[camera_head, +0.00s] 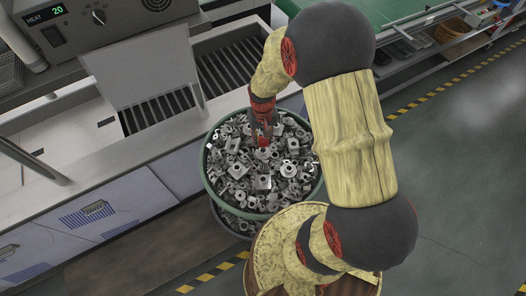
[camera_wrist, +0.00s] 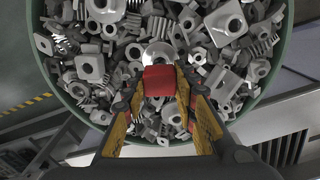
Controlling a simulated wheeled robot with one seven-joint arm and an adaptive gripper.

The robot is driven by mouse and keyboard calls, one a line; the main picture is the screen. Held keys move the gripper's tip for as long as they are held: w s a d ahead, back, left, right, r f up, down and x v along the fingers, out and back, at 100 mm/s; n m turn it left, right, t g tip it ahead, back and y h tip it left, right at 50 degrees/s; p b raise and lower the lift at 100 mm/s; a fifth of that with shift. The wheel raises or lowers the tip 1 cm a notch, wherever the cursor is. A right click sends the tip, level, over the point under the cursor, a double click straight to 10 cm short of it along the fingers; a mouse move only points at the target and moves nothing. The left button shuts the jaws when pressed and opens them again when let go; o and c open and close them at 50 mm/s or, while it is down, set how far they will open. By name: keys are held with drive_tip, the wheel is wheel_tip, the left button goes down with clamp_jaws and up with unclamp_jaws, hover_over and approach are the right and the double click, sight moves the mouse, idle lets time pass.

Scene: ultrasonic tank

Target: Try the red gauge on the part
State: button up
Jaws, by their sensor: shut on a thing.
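My gripper (camera_wrist: 160,92) is shut on a red gauge (camera_wrist: 161,77), a small red block between its fingertips in the wrist view. In the head view the gauge (camera_head: 263,141) shows as a small red spot at the end of my gripper (camera_head: 264,130). It is over a grey metal part with a round flange (camera_wrist: 158,53), partly hidden behind the gauge. I cannot tell whether the gauge touches the part. The part lies among many similar grey parts (camera_head: 240,185) in a round green tub (camera_head: 207,178).
A steel tank bench (camera_head: 150,150) with slatted basins stands left of and behind the tub. A grey control box (camera_head: 85,25) reading 20 is at the upper left. A green-topped conveyor (camera_head: 400,8) runs at the back. Open floor (camera_head: 460,150) lies to the right.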

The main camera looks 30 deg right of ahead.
drive_tip(key=shift+r, duration=0.15)
drive_tip(key=shift+r+p, duration=1.3)
drive_tip(key=shift+r, duration=0.55)
